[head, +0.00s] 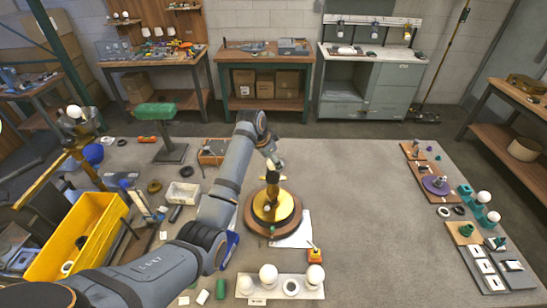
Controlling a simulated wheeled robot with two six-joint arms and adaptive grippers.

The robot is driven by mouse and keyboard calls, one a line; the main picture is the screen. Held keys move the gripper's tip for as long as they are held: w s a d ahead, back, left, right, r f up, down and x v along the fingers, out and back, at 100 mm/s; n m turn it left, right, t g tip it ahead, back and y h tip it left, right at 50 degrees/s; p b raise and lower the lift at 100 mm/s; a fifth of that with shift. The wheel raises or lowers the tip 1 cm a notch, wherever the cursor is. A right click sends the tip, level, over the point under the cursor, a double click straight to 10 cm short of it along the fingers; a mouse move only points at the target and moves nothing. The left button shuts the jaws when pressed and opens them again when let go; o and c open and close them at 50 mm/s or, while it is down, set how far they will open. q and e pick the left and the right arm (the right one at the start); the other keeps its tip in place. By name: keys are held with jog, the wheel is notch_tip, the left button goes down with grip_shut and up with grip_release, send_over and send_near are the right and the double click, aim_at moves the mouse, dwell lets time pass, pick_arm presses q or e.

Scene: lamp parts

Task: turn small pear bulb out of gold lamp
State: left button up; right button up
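The gold lamp (268,211) stands upright near the middle of the table, its round gold base on a brown wooden disc (258,228). My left gripper (277,163) points down close above the lamp's top. Its fingers are too small and partly hidden to tell open from shut. I cannot make out the small pear bulb at the lamp's top. White round bulbs (268,274) and (315,274) stand on a white tray (258,294) at the front. My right gripper is not in view.
A yellow bin (80,240) and a gold stand with a white bulb (74,112) are at left. A green-topped stand (170,152) is behind them. Boards with parts line the right edge. The table right of the lamp is clear.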

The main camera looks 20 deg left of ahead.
pick_arm(q)
jog(key=shift+w+d+f, duration=0.1)
jog(key=shift+w+f, duration=0.15)
jog(key=shift+f, duration=0.6)
jog(key=shift+d+f, duration=0.1)
jog(key=shift+f, duration=0.2)
jog(key=c, duration=0.9)
jog(key=shift+o, duration=1.3)
jog(key=c, duration=0.4)
jog(key=n, duration=0.2)
jog(key=n+y, duration=0.1)
jog(key=shift+w+n+t+y, duration=0.1)
jog(key=shift+n+t+y, duration=0.2)
jog(key=shift+n, duration=0.1)
jog(key=n+y, duration=0.1)
jog(key=n, duration=0.2)
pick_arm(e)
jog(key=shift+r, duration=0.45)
